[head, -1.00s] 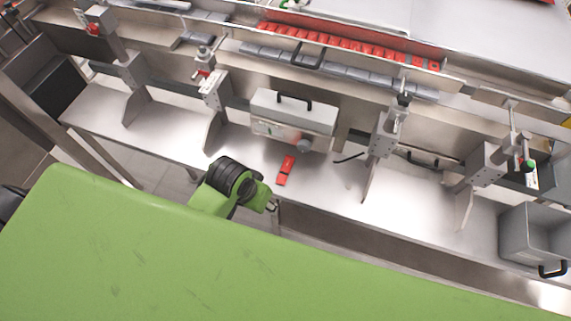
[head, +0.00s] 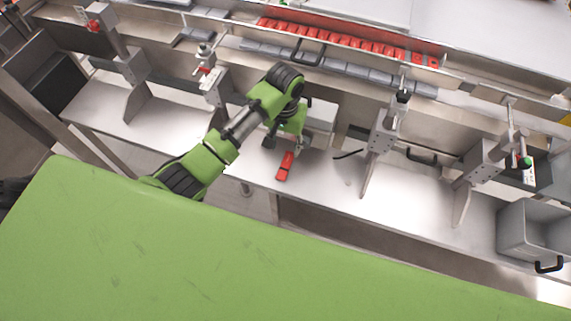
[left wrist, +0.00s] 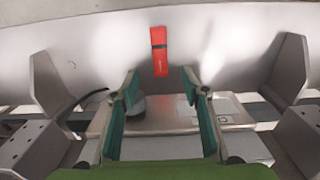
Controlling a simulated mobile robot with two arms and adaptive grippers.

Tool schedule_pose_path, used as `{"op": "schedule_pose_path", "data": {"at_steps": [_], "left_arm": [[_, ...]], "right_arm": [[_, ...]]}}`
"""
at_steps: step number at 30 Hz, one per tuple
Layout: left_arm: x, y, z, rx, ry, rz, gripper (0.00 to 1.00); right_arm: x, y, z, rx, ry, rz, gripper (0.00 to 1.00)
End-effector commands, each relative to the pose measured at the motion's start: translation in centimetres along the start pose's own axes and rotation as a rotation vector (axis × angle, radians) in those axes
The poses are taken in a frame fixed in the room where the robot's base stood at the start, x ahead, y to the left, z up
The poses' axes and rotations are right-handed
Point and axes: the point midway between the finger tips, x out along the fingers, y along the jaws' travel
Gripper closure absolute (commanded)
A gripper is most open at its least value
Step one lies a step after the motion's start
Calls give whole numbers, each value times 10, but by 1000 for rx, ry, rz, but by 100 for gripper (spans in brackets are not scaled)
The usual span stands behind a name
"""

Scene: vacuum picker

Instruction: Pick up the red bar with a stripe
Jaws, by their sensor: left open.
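The red bar with a dark stripe (head: 285,167) lies on the steel shelf, near its middle. My left gripper (head: 285,143) is over the shelf, just behind the bar in the head view. In the left wrist view its two teal-lined fingers (left wrist: 164,88) are spread apart with nothing between them, and the bar lies beyond the fingertips. I cannot see my right gripper.
A grey box (head: 322,115) stands behind my left gripper, partly hidden by it. Metal brackets (head: 380,140) rise from the shelf on both sides. A grey bin (head: 530,232) hangs at the right. A row of red bars (head: 350,43) lies at the back. Shelf right of the bar is clear.

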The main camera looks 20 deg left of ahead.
Motion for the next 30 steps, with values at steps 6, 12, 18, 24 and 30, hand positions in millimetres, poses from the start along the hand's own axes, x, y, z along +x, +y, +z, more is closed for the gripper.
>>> {"op": "schedule_pose_path", "data": {"at_steps": [6, 12, 18, 24, 30], "left_arm": [[42, 0, 1, 0, -3, 1, 58], [56, 1, 0, 2, 0, 1, 58], [76, 1, 2, 0, -3, 1, 58], [100, 1, 2, 1, 0, 1, 58], [107, 1, 1, 2, 2, 2, 58]], "right_arm": [[-2, 0, 0, 0, 0, 0, 62], [-3, 0, 0, 0, 0, 0, 62], [-9, 0, -1, 0, 0, 0, 62], [-9, 0, -1, 0, 0, 0, 62], [-9, 0, -1, 0, 0, 0, 62]]}}
